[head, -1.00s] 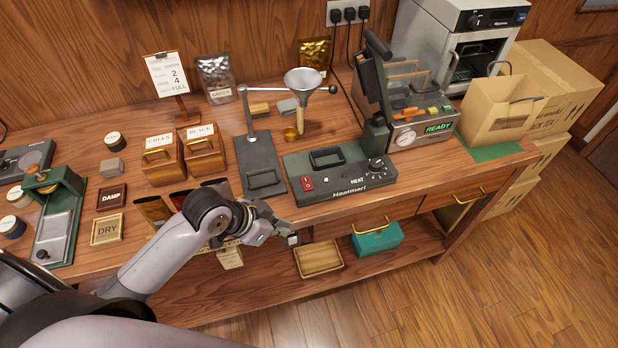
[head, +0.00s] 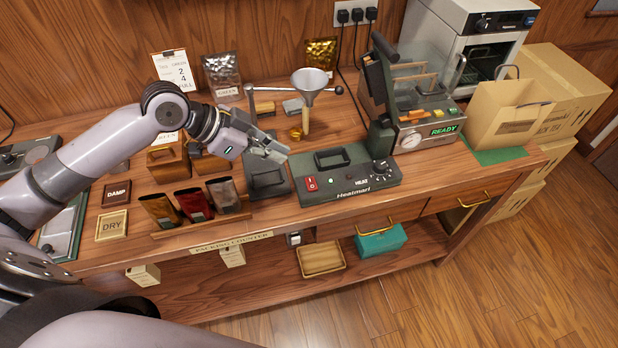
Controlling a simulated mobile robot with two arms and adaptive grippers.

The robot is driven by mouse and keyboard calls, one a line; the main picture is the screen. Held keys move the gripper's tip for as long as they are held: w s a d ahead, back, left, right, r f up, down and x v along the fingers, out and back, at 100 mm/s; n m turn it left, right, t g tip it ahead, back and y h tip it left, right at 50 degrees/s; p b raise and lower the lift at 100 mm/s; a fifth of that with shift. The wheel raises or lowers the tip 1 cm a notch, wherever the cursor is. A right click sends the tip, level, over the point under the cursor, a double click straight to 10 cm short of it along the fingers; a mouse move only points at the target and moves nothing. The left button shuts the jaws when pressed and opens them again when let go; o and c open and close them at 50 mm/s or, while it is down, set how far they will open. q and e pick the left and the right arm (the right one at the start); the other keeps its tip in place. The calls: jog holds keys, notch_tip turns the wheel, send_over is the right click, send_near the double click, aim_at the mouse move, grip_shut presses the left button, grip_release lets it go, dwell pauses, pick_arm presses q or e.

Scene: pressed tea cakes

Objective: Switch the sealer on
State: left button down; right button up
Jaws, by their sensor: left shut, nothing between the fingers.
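The sealer (head: 372,186) is a dark green box marked like "Heatmark", near the front edge of the counter. Which way the rocker is tipped is too small to tell. My left gripper (head: 282,153) is shut and empty, raised over the counter just left of the sealer's back left corner. Its fingertips are up and to the left of the switch, apart from it. My right gripper is out of view.
A funnel (head: 309,82) on a stand is behind the sealer. A machine with a lit READY display (head: 445,130) stands at its back right. Filled pouches (head: 193,204) stand in a wooden rack at the front left. The counter's front edge is close below the sealer.

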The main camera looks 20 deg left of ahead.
pick_arm(q)
jog(key=shift+d, duration=0.1)
jog(key=p, duration=0.3)
send_over(307, 184)
jog(key=s, duration=0.2)
jog(key=f, duration=0.6)
jog(key=shift+w+d+f, duration=0.1)
jog(key=shift+w+d, duration=0.15)
jog(key=shift+d, duration=0.05)
jog(key=f, duration=0.2)
jog(key=f+p, duration=0.1)
jog(key=shift+w+d+f, duration=0.15)
jog(key=shift+d+f, duration=0.05)
jog(key=shift+f, duration=0.15)
jog(key=shift+a+f, duration=0.1)
jog(key=shift+f, duration=0.5)
jog(key=shift+f, duration=0.4)
jog(key=shift+s+r, duration=0.1)
jog(key=shift+s, duration=0.1)
jog(key=shift+w+a+r+b, duration=0.25)
jog(key=shift+w+a+b, duration=0.1)
jog(key=shift+w, duration=0.4)
